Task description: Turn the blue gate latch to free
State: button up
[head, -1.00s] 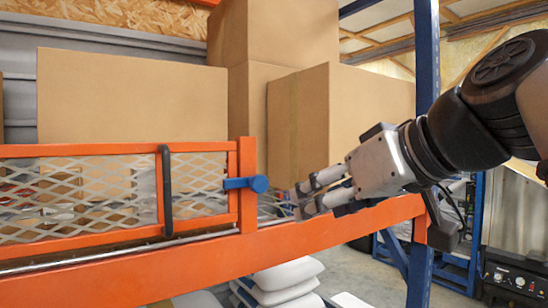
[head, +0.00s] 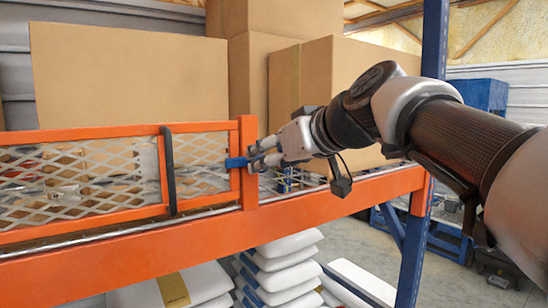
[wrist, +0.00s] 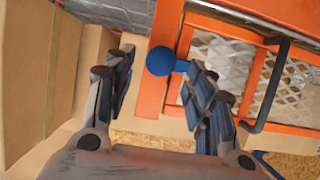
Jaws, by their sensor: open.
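The blue gate latch (head: 236,162) lies level across the right edge of the orange mesh gate (head: 100,215) and the orange post (head: 249,130). My gripper (head: 260,154) is open at the post, its fingers pointing left at the latch, and it hides the latch's round knob in the head view. In the wrist view the blue knob (wrist: 160,61) shows in the gap between the two spread fingers, with the latch bar running right behind one finger. I cannot tell whether a finger touches the latch.
A black upright handle (head: 168,170) stands on the gate left of the latch. Cardboard boxes (head: 130,80) fill the shelf behind. An orange beam (head: 330,202) runs below, and a blue rack upright (head: 433,60) stands to the right. White sacks (head: 280,270) are stacked under the beam.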

aim_at(247, 163)
jog(key=shift+x, duration=1.6)
jog(key=c, duration=1.1)
jog(key=shift+o, duration=0.2)
jog(key=shift+w+d+f+m+g+y+b, duration=0.1)
jog(key=shift+d+f+m+g+y+b, duration=0.1)
jog(key=shift+m+y+b, duration=1.5)
jog(key=shift+w+d+f+m+g+y+b, duration=0.1)
jog(key=shift+m+g+y+b, duration=0.5)
jog(key=shift+m, duration=2.15)
jog(key=shift+d+f+m+t+y+b, duration=0.15)
jog(key=shift+m+y+b, duration=0.65)
jog(key=shift+m+y, duration=1.1)
jog(key=shift+a+m+h, duration=0.1)
jog(key=shift+m+h, duration=0.3)
jog(key=shift+m, duration=0.05)
